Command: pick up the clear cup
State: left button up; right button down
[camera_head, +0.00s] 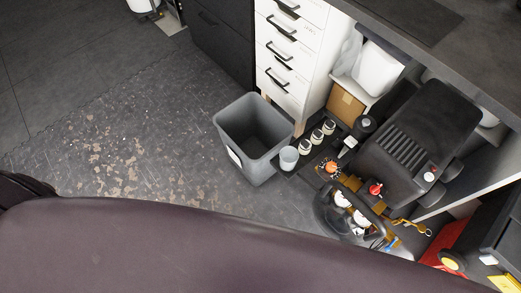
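A pale, translucent-looking cup (289,157) stands upright at the left end of a dark surface, close beside the rim of a grey bin. It is the only thing here that looks like the clear cup, though it is too small to tell how see-through it is. Neither of my grippers can be made out in the head view. A large dark smooth shape fills the bottom of the picture and hides what lies behind it.
The open grey bin (222,122) stands on the worn floor left of the cup. Several small jars (317,136) line up right of it. A black machine (410,145) and cluttered small items fill the right. White drawers (287,50) stand behind. Floor at left is clear.

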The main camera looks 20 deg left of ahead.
aim_at(289, 155)
jog(key=i+j+z, duration=0.2)
jog(key=j, duration=0.3)
jog(key=j+z, duration=0.2)
jog(key=j, duration=0.3)
jog(key=j+z, duration=0.2)
jog(key=j, duration=0.35)
jog(key=i, duration=0.05)
